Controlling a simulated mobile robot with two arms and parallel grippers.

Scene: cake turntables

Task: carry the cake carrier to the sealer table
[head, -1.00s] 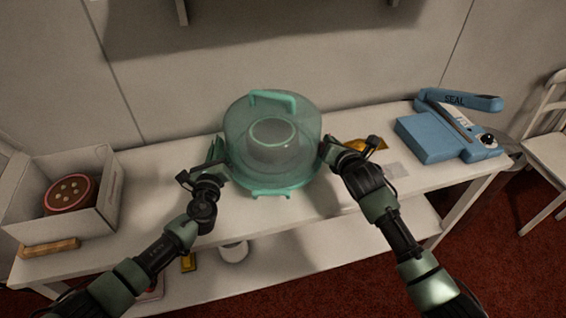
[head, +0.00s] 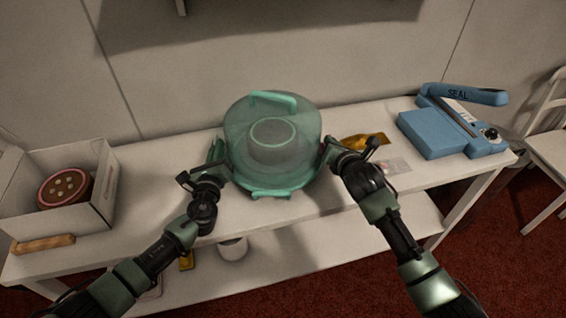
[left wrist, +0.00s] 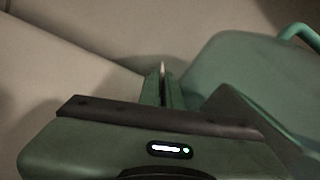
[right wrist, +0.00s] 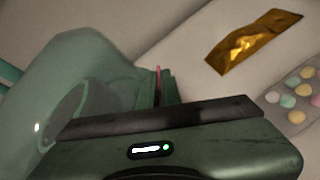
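The cake carrier (head: 240,160) has a translucent teal dome with a teal handle on top and a pale round shape inside. It is upright at the middle of the white table (head: 160,190); I cannot tell whether its base touches the tabletop. My left gripper (head: 214,160) is shut at its left side, and my right gripper (head: 328,150) is shut at its right side. The dome also shows beside the fingers in the left wrist view (left wrist: 235,70) and the right wrist view (right wrist: 85,75). The exact gripped parts are mostly hidden. A blue sealer (head: 432,134) marked SEAL stands at the table's right end.
An open white box (head: 95,205) holding a round reddish cake (head: 66,188) stands at the left. A wooden piece (head: 43,244) lies before it. A gold packet (head: 368,141) and candy tray (right wrist: 290,103) lie right of the carrier. A white chair (head: 552,150) stands beyond the right end.

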